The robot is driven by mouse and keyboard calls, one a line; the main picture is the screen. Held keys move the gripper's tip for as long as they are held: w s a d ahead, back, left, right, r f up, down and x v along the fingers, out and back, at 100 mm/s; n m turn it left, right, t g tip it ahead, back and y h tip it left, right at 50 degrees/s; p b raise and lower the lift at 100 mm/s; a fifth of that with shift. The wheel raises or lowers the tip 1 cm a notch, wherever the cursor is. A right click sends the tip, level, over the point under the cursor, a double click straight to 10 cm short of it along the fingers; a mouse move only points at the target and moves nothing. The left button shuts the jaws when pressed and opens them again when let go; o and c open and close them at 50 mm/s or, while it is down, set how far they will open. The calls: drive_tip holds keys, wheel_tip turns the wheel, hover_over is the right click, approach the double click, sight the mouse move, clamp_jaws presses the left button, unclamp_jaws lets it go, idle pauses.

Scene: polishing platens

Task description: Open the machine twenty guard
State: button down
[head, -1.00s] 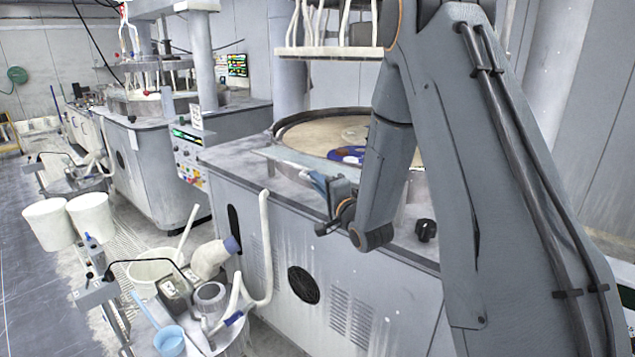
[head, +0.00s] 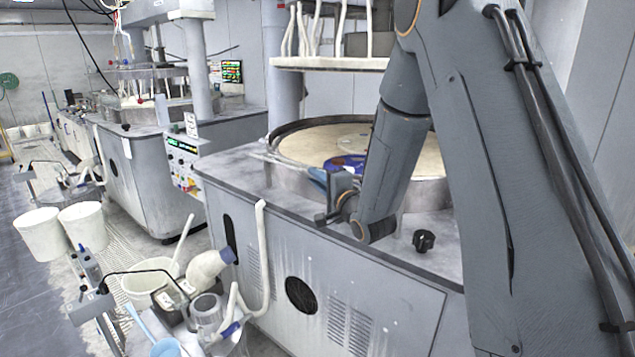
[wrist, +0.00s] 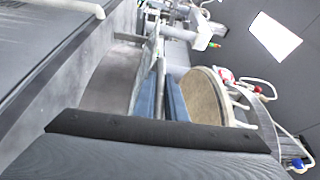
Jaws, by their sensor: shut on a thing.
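The guard (head: 283,160) of the near polishing machine (head: 330,262) is a thin pale see-through panel at the front left of the round platen. It appears nearly edge-on in the head view. My gripper (head: 316,177) is at its right end, low beside the platen's front rim, and shut on it. In the wrist view the two blue fingers (wrist: 160,98) sit close together on the panel's edge, beside the tan platen (wrist: 209,95). My forearm hides the right part of the platen in the head view.
A black knob (head: 424,241) is on the machine's top at right. A control panel (head: 184,160) stands at the left corner. A white hose, white buckets (head: 82,224) and a cluttered cart crowd the floor at front left.

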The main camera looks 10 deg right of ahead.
drive_tip(key=c, duration=1.8)
unclamp_jaws()
drive_tip(key=b+v, duration=0.2)
drive_tip(key=v, duration=0.6)
drive_tip(key=shift+b, duration=0.3)
drive_tip(key=shift+p+v, duration=1.1)
drive_tip(key=shift+v, duration=3.35)
drive_tip(key=shift+r, duration=0.15)
